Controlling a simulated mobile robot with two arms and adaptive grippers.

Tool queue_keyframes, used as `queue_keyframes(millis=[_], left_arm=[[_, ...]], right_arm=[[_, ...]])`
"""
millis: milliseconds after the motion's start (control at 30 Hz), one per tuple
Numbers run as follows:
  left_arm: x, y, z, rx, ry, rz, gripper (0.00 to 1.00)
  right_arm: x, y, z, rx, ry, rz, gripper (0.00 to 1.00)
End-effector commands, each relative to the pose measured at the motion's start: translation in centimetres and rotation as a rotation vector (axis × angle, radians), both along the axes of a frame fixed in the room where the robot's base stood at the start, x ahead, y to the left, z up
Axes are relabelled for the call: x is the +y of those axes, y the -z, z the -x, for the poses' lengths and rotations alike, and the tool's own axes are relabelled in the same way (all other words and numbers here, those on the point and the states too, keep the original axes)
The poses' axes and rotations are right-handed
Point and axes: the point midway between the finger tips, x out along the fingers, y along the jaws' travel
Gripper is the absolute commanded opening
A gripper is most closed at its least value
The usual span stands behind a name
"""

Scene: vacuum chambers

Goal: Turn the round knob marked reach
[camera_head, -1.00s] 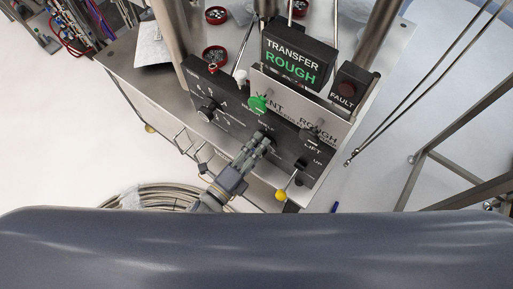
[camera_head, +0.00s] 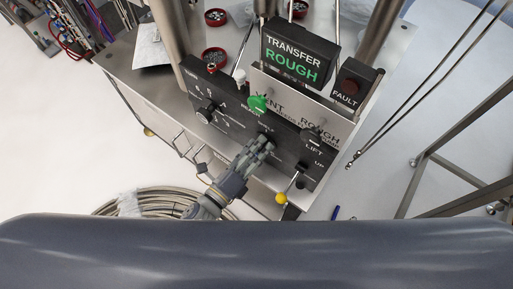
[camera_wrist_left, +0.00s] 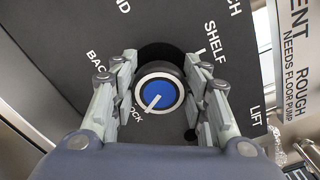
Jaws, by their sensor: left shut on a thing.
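A round black knob with a blue cap (camera_wrist_left: 157,99) and a white pointer line sits on a dark panel in the left wrist view. Its pointer slants to the lower left. Labels around it include SHELF, part of BACK, part of LOCK and a cut-off word ending in CH. My left gripper (camera_wrist_left: 160,88) has its fingers on both sides of this knob, shut on it. In the head view my left gripper (camera_head: 261,146) reaches the middle of the black panel (camera_head: 230,120) and largely hides the knob. My right gripper is not in view.
Another black knob (camera_head: 206,114) is at the panel's left. A green knob (camera_head: 257,103) is above my gripper, and a yellow-tipped lever (camera_head: 282,198) is to its lower right. The TRANSFER ROUGH sign (camera_head: 298,55) and FAULT box (camera_head: 350,84) stand behind. Coiled hose (camera_head: 165,200) lies below.

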Motion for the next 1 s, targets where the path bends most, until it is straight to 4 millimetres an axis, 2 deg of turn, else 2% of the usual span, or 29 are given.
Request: queue_keyframes(millis=[167, 200, 267, 667, 767, 1000], left_arm=[[0.0, 0.2, 0.1, 0.004, -0.001, 0.000, 0.18], [0.0, 0.2, 0.1, 0.004, -0.001, 0.000, 0.49], [0.0, 0.2, 0.1, 0.004, -0.001, 0.000, 0.61], [0.2, 0.1, 0.3, 0.003, -0.001, 0.001, 0.61], [0.8, 0.2, 1.2, 0.006, -0.001, 0.001, 0.61], [3.6, 0.2, 5.1, 0.007, -0.001, 0.000, 0.61]], right_arm=[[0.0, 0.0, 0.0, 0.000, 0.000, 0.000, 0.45], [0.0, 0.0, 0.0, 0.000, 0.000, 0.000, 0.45], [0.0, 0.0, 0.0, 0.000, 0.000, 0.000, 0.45], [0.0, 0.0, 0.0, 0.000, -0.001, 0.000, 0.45], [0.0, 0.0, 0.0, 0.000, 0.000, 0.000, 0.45], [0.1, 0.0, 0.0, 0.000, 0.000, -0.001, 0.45]])
